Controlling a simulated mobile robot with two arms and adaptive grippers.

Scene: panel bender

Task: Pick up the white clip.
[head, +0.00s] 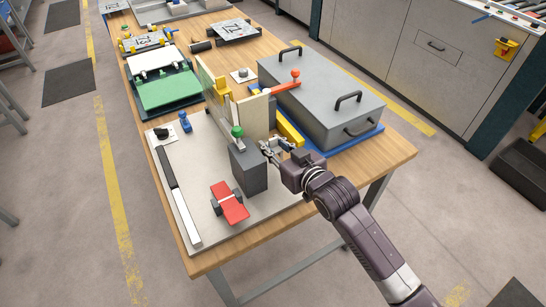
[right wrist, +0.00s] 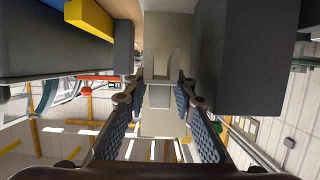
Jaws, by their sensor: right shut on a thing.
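My right gripper (head: 268,150) reaches in over the work table, close to the right side of a dark grey block (head: 248,168). In the right wrist view my right gripper (right wrist: 159,92) has its two padded fingers on either side of a small pale piece with two upright prongs, the white clip (right wrist: 159,94). The fingers are shut on it. In the head view the clip is too small and too covered by the fingers to make out. A beige upright plate (head: 254,118) stands just behind the fingertips. My left gripper is not in view.
A grey lidded box (head: 318,95) with black handles stands right of the gripper, with a yellow bar (head: 290,129) near its edge. A red clamp (head: 230,203), a blue piece (head: 185,122) and a long black-and-white bar (head: 180,202) lie on the pale base plate (head: 205,165).

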